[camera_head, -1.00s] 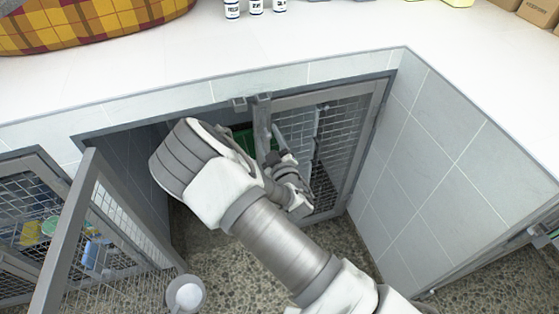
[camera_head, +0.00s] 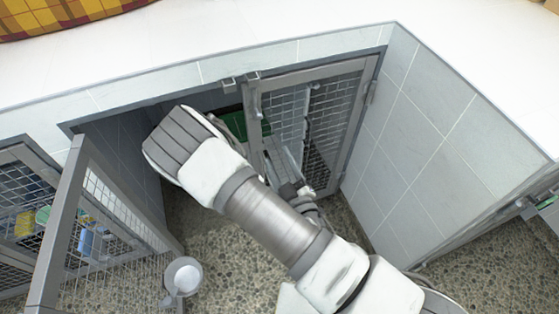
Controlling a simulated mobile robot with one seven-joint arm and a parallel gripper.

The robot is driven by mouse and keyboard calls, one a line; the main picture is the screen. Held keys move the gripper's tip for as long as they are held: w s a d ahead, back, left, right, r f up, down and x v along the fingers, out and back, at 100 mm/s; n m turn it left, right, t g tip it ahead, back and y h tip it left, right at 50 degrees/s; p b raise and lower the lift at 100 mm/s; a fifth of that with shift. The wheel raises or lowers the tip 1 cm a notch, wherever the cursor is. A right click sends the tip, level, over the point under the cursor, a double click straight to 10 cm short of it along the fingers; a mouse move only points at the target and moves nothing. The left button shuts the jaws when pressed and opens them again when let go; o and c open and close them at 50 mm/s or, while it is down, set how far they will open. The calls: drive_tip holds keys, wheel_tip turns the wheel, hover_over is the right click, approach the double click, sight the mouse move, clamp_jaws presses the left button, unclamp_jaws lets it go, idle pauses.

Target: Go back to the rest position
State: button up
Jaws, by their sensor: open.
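My arm reaches from the lower right over the kennel front, its bulky bent joint in front of the left half of the opening. What looks like my gripper (camera_head: 303,201) shows partly from behind the arm, low in front of the mesh door on the right. Its fingertips are mostly hidden, and I see nothing held in it. It is open.
A mesh kennel door (camera_head: 312,125) stands at the right of the opening. Another mesh door (camera_head: 62,232) swings out at the left. A green object (camera_head: 231,136) shows inside behind my arm. A white counter (camera_head: 270,30) runs above; pebbled floor (camera_head: 225,265) lies below.

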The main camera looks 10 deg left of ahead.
idle(0.4)
drive_tip(key=w+d+r+m+g+h+p, duration=0.1)
drive_tip(key=w+d+r+m+h+p, duration=0.2)
drive_tip(key=w+d+r+m+h, duration=0.4)
wheel_tip(320, 180, up, 9)
drive_tip(key=w+d+m+g+p, duration=0.2)
drive_tip(key=m+g, duration=0.2)
drive_tip(key=m, duration=0.1)
drive_tip(key=s+d+r+g+h+p, duration=0.1)
drive_tip(key=s+d+r+g+p, duration=0.1)
drive_tip(key=s+d+r, duration=0.5)
drive_tip(key=s+d+r+m+g+h+p, duration=0.1)
drive_tip(key=s+d+r, duration=0.5)
drive_tip(key=s+r, duration=0.6)
drive_tip(key=shift+s+d+r+g+p, duration=0.35)
drive_tip(key=shift+s+g+p, duration=0.25)
drive_tip(key=shift+s+g, duration=0.5)
drive_tip(key=shift+s, duration=0.15)
